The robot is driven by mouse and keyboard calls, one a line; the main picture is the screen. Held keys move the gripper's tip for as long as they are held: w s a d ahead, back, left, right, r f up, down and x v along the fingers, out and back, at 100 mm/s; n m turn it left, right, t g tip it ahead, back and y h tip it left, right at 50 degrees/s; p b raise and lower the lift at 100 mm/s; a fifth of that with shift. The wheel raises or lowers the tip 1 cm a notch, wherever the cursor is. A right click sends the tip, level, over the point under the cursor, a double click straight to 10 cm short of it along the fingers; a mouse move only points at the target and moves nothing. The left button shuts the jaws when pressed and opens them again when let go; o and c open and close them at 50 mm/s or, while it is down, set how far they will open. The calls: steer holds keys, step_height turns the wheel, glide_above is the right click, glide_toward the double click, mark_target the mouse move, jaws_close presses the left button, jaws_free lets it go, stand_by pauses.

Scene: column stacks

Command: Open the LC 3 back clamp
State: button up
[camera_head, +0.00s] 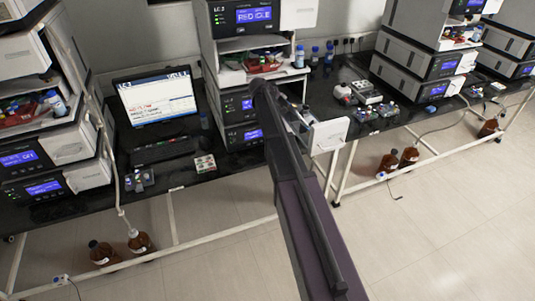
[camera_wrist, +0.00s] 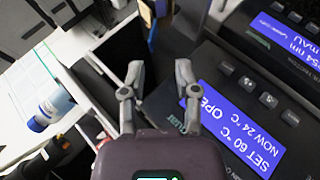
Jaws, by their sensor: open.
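In the wrist view my gripper (camera_wrist: 159,68) is open, with two grey fingers spread apart and nothing visible between them. Beyond the fingertips is a dark recess beside a module whose blue display (camera_wrist: 245,125) reads SET 60 °C, NOW 24 °C and OPE..., cut off. A tan and dark blue upright piece (camera_wrist: 150,22) stands at the top, beyond the fingers and apart from them. I cannot tell whether it is a clamp.
A white panel (camera_head: 326,134) juts out at the middle stack's right. A blue-capped bottle (camera_wrist: 52,106) stands left of the fingers. A monitor (camera_head: 157,95), keyboard (camera_head: 162,150) and small racks (camera_head: 205,164) occupy the black bench. Brown bottles (camera_head: 103,253) stand on the floor.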

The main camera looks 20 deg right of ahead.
steer(key=p+v, duration=0.5)
steer(key=v, duration=0.4)
steer(key=s+a+f+y+b, duration=0.1)
steer(key=s+f+b, duration=0.3)
steer(key=f+b, duration=0.2)
steer(key=s+a+f+g+y+b, duration=0.1)
steer(key=s+a+f+b, duration=0.1)
steer(key=f+b, duration=0.4)
steer(key=s+a+f+m+b, duration=0.1)
steer(key=s+f+b, duration=0.4)
steer(key=f, duration=0.5)
steer(key=shift+s+a+g+y+b, duration=0.35)
steer(key=shift+a+g+y+b, duration=0.05)
steer(key=shift+a+b, duration=0.35)
steer(key=s+a+f+g+y, duration=0.1)
steer(key=s+a, duration=0.3)
steer(key=s, duration=0.4)
steer(key=s+a+f+g+y, duration=0.1)
steer(key=s+a, duration=0.3)
steer(key=s, duration=0.4)
steer(key=s+a+f+m+g+y, duration=0.1)
steer(key=s+a+y, duration=0.2)
steer(key=s, duration=0.5)
steer(key=shift+s+a+y, duration=0.2)
steer(key=shift+a+y, duration=0.1)
steer(key=shift+a, duration=0.3)
